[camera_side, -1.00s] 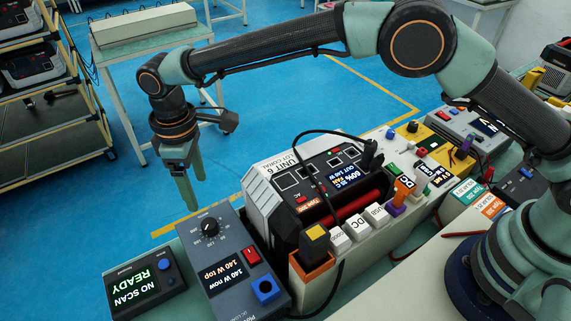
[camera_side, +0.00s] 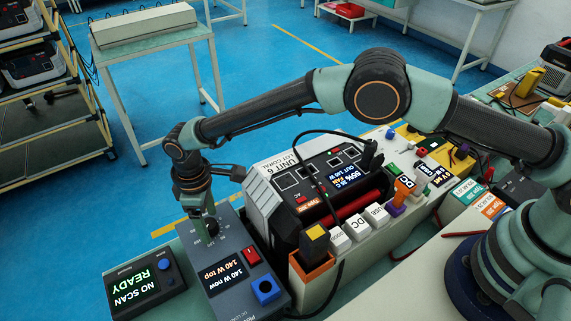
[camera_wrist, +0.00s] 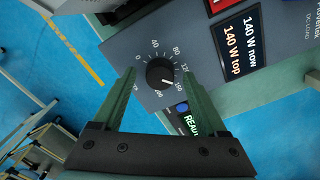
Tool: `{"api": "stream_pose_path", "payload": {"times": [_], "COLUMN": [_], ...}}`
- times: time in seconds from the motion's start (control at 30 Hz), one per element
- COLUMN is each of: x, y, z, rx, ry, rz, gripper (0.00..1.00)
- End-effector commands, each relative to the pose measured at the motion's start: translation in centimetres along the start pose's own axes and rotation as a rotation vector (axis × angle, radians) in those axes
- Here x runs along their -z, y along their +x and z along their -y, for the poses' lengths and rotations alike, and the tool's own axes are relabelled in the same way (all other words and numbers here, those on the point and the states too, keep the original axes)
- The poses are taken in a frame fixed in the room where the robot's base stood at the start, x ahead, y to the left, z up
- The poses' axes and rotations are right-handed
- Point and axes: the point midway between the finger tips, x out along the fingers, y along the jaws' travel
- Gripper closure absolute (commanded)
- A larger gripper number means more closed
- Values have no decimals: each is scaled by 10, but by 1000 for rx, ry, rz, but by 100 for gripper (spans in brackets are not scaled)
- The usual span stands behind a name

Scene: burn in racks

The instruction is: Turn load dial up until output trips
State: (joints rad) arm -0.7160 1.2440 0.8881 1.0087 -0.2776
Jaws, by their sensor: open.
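The load dial (camera_wrist: 160,73) is a black knob with a white pointer on the grey load box (camera_side: 225,292). In the wrist view its scale runs from 0 to about 200. My gripper (camera_wrist: 160,80) is open, with one green finger on each side of the dial. In the side view my gripper (camera_side: 207,235) is down at the dial and hides most of it. The load box display (camera_wrist: 244,45) reads "140 W now" and "140 W top". The power unit (camera_side: 312,190) has a lit screen (camera_side: 347,180) that seems to read 55% and OUT 140 W.
A scanner box (camera_side: 145,284) reading "NO SCAN READY" stands left of the load box. A red switch (camera_side: 252,255) and a blue socket (camera_side: 265,288) sit on the load box. A black cable (camera_side: 318,160) arches over the power unit.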

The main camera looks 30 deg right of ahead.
Motion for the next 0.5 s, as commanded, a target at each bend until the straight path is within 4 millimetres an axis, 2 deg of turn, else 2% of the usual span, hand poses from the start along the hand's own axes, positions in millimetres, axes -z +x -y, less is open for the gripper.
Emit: {"api": "stream_pose_path", "payload": {"times": [0.07, 0.1, 0.17, 0.2, 0.3, 0.5], "x": [0, 0, 0, 0, 0, 0], "y": [0, 0, 0, 0, 0, 0], "z": [0, 0, 0, 0, 0, 0], "rx": [0, 0, 0, 0, 0, 0], "ry": [0, 0, 0, 0, 0, 40], "rz": [0, 0, 0, 0, 0, 1], "gripper": [25, 28, 51, 67, 100, 100]}}
